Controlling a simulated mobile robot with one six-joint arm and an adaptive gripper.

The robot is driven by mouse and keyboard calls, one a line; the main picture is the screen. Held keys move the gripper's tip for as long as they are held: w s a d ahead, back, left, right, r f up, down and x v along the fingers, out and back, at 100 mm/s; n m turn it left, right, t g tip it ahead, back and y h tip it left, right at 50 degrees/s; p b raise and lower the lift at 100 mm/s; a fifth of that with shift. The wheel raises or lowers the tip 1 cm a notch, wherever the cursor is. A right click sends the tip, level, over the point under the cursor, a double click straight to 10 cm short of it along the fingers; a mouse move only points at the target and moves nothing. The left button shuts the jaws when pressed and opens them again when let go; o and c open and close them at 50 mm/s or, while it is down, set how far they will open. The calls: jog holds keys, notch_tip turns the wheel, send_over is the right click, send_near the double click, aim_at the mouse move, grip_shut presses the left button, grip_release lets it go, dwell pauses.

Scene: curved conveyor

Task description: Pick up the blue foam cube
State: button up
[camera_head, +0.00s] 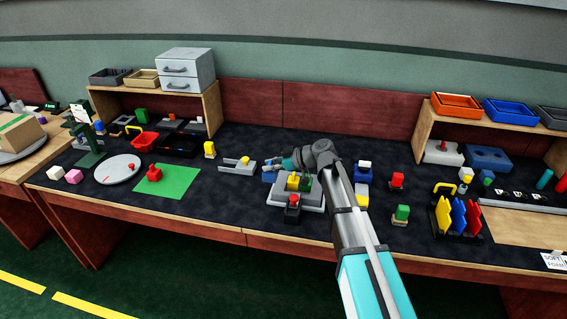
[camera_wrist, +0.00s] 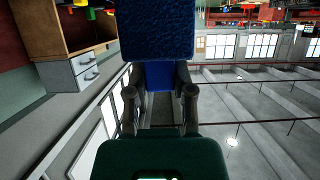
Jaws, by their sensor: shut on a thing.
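My gripper (camera_wrist: 160,82) is shut on the blue foam cube (camera_wrist: 158,32). In the wrist view the cube fills the top middle, a rough dark-blue face above a smoother lower face, with a finger on each side of its lower part. In the head view my gripper (camera_head: 274,166) is small and points left above the middle of the bench. A blue patch, seemingly the cube (camera_head: 268,177), shows just below its tip. The fingertips are hard to make out there, and I cannot tell the cube's exact height above the bench.
A grey fixture (camera_head: 285,221) with yellow, green and red parts stands just below my gripper. A grey bracket (camera_head: 237,169) is to its left, and a green mat (camera_head: 178,181) lies further left. Several small blocks stand right of my arm. Dark bench top (camera_head: 225,205) is bare between mat and fixture.

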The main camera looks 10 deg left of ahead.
jog(key=shift+s+a+r, duration=0.3)
jog(key=shift+a, duration=0.3)
jog(key=shift+r+p, duration=0.15)
jog(key=shift+p, duration=0.15)
